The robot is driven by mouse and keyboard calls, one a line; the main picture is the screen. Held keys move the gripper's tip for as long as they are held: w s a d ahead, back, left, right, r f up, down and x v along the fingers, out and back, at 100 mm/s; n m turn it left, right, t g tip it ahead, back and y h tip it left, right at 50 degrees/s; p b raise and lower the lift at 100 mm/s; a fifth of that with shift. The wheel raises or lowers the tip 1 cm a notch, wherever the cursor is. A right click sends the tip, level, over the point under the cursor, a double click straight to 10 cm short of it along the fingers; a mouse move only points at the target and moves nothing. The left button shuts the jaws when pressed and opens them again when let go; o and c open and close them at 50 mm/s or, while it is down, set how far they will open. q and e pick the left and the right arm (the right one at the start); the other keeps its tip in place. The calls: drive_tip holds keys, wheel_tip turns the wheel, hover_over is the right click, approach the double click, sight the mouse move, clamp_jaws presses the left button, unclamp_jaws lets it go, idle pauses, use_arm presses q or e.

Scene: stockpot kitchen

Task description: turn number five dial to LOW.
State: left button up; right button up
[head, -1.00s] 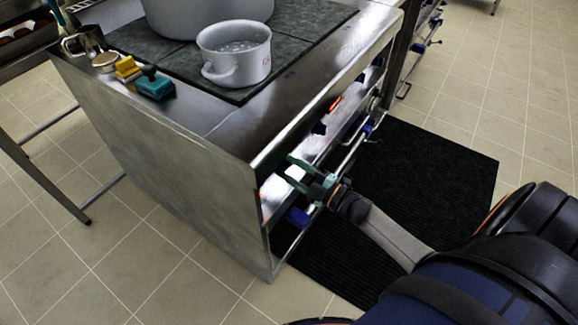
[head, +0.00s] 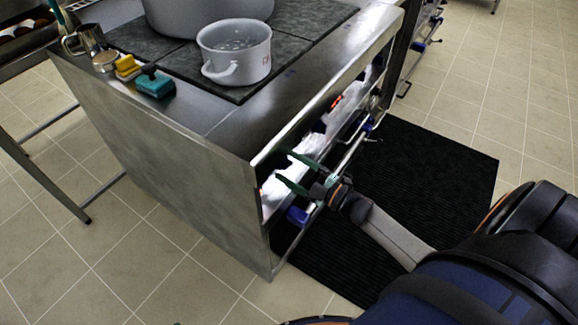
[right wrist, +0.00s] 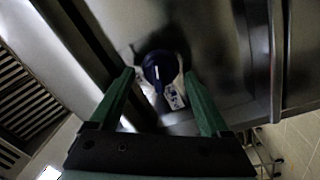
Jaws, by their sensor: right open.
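A dark blue round dial (right wrist: 160,68) with a pale pointer line sits on the stove's metal front panel in the right wrist view. A small white label with dark marks (right wrist: 173,97) is beside it; I cannot read its number or setting. My right gripper (right wrist: 159,73) is open, with one green finger on each side of the dial. Whether the fingers touch it I cannot tell. In the head view my right gripper (head: 283,166) reaches to the near end of the stove front, and the dial is hidden there. My left gripper is not in view.
The steel stove (head: 170,165) carries a small grey pot (head: 235,55) and a large stockpot (head: 205,15). Sponges (head: 154,84) lie near its left edge. A rail with blue handles (head: 297,216) runs below the panel. A black mat (head: 430,170) covers the floor in front.

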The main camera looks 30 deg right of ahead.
drive_tip(key=r+v, duration=0.1)
drive_tip(key=v, duration=1.1)
drive_tip(key=shift+f, duration=0.45)
